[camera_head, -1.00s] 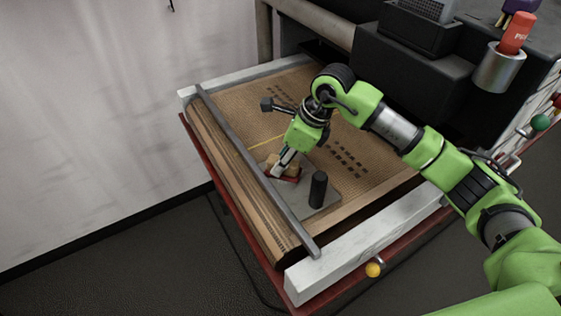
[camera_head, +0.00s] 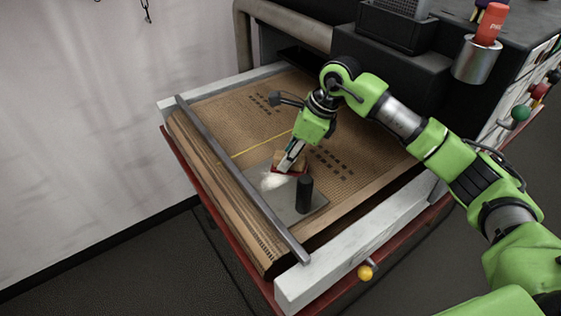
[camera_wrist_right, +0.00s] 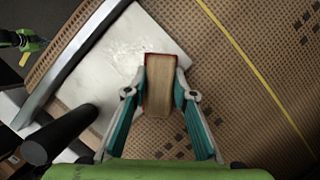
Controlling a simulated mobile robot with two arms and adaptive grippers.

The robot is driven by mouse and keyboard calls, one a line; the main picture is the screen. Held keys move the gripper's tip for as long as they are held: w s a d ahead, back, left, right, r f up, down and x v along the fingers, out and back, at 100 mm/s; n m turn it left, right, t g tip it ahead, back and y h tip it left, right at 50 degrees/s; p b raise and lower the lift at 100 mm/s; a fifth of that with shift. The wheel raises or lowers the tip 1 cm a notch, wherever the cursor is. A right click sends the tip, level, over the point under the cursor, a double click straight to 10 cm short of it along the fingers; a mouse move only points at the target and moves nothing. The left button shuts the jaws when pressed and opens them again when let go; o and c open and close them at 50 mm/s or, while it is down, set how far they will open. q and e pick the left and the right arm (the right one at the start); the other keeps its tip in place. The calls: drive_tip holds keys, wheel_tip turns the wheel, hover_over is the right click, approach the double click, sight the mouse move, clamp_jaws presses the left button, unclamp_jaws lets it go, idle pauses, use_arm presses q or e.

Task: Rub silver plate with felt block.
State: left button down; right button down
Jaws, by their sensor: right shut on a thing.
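The silver plate (camera_head: 287,201) lies flat on the tan mesh bed, with a pale whitish patch on its left part. It also shows in the wrist view (camera_wrist_right: 104,65), with faint light marks. The felt block (camera_head: 287,158) is tan with a red lower edge. My right gripper (camera_head: 286,163) is shut on this block, one finger on each side in the wrist view (camera_wrist_right: 160,95). The block is at the plate's edge, low over or against it; contact is hidden. A black cylinder (camera_head: 304,194) stands upright at the plate's near side. My left gripper is not in view.
A grey bar (camera_head: 240,175) crosses the bed left of the plate. Pale rails (camera_head: 350,258) border the bed. The bed's far left part is clear.

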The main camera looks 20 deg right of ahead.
drive_tip(key=shift+d, duration=0.2)
drive_tip(key=shift+r+p, duration=1.75)
drive_tip(key=shift+r, duration=1.25)
drive_tip(key=shift+r, duration=0.1)
drive_tip(key=shift+r+p, duration=0.9)
drive_tip(key=shift+r, duration=0.55)
drive_tip(key=shift+f, duration=0.2)
drive_tip(key=shift+w+a+f+b, duration=0.1)
drive_tip(key=shift+f+b, duration=1.3)
drive_tip(key=shift+f, duration=0.3)
drive_tip(key=shift+w+a+f+b, duration=0.1)
drive_tip(key=shift+f+b, duration=1.3)
drive_tip(key=shift+f, duration=0.25)
